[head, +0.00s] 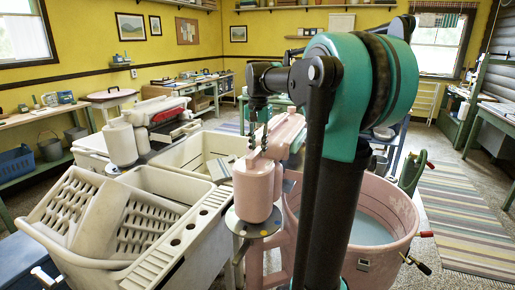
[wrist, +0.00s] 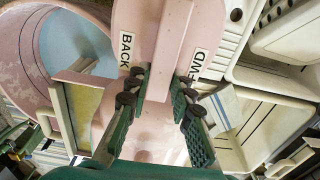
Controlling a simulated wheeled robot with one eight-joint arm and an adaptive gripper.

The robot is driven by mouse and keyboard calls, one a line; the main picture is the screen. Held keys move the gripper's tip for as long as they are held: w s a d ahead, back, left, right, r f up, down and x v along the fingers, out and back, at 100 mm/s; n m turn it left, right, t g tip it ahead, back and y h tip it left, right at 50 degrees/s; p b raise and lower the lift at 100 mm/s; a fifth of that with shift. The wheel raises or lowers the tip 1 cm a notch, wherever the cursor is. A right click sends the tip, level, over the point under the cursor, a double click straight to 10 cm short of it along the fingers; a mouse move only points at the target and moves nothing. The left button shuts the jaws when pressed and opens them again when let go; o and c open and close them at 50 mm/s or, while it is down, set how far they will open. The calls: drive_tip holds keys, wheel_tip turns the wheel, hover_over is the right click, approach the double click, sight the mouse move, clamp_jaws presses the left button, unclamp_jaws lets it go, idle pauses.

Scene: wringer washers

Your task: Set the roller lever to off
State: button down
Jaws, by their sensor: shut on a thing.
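The pink wringer head (head: 282,136) stands above the pink washer tub (head: 402,215). My gripper (head: 258,140) is at the wringer's near end, reaching down from above. In the wrist view my gripper (wrist: 162,98) has its green fingers on either side of the pink roller lever (wrist: 170,55), shut on it.
Water fills the pink tub. Cream rinse tubs (head: 190,228) with a slotted basket (head: 130,225) stand to the left. A second, white wringer (head: 122,142) is farther back left. A striped rug (head: 465,225) lies on clear floor at the right.

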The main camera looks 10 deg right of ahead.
sight(258, 149)
drive_tip(key=c, duration=1.3)
unclamp_jaws()
wheel_tip(258, 149, up, 12)
